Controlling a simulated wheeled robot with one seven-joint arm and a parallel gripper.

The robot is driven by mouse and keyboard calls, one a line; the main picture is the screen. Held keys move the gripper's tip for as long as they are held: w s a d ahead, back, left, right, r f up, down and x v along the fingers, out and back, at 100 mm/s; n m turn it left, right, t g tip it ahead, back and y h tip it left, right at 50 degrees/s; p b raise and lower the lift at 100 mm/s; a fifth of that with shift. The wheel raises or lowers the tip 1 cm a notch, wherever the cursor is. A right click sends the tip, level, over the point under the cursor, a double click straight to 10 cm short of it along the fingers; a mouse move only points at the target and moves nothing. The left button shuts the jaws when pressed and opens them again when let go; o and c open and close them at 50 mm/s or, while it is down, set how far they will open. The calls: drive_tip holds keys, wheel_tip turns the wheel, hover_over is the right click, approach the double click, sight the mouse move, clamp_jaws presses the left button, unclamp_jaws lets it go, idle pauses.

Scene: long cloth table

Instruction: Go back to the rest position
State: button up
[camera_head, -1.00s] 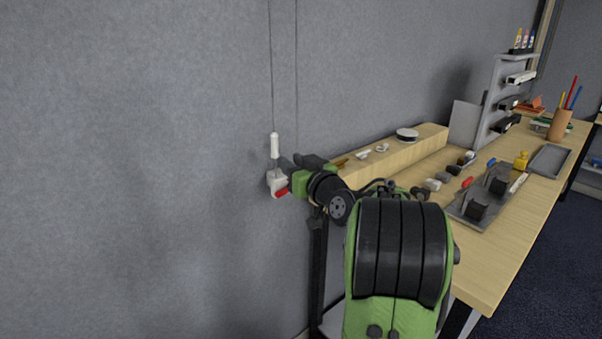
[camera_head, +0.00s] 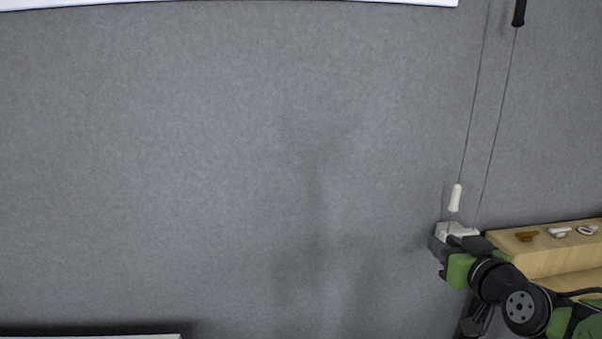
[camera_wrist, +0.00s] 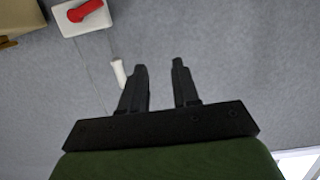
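My gripper (camera_head: 440,252) is at the right of the head view, beside the grey wall and close to a white wall box (camera_head: 457,230). In the wrist view my gripper (camera_wrist: 161,68) has its two dark fingers apart with nothing between them. The white box shows there too (camera_wrist: 68,24), with a red lever (camera_wrist: 86,10) on it, beyond the fingertips at the upper left. A white cord handle (camera_head: 455,198) hangs just above the box in the head view. It also shows left of the fingers in the wrist view (camera_wrist: 118,73).
Two thin cords run up the wall to the right, one with a black end piece (camera_head: 519,12). A wooden ledge (camera_head: 550,262) with small knobs or hooks stands right of my arm. A white panel edge (camera_head: 250,4) crosses the top. The wall's middle is clear.

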drive_tip(key=s+a+f+n+g+y, duration=0.1)
drive_tip(key=s+a+f+g, duration=0.1)
drive_tip(key=s+a, duration=0.35)
drive_tip(key=s+a+f+g+y, duration=0.1)
drive_tip(key=s+a+f+g, duration=0.15)
drive_tip(key=a, duration=0.55)
drive_tip(key=s+a+f+g+h, duration=0.1)
drive_tip(key=s+a+f+g, duration=0.15)
drive_tip(key=s, duration=0.55)
drive_tip(key=s+a+f+g+h, duration=0.1)
drive_tip(key=s+f+g, duration=0.25)
drive_tip(key=s, duration=0.45)
wheel_tip(320, 180, up, 16)
drive_tip(key=s+m+p, duration=0.1)
drive_tip(key=p, duration=1.5)
drive_tip(key=shift+s+d+f, duration=0.2)
drive_tip(key=shift+d+f, duration=0.05)
drive_tip(key=shift+d, duration=0.05)
drive_tip(key=shift+t, duration=0.25)
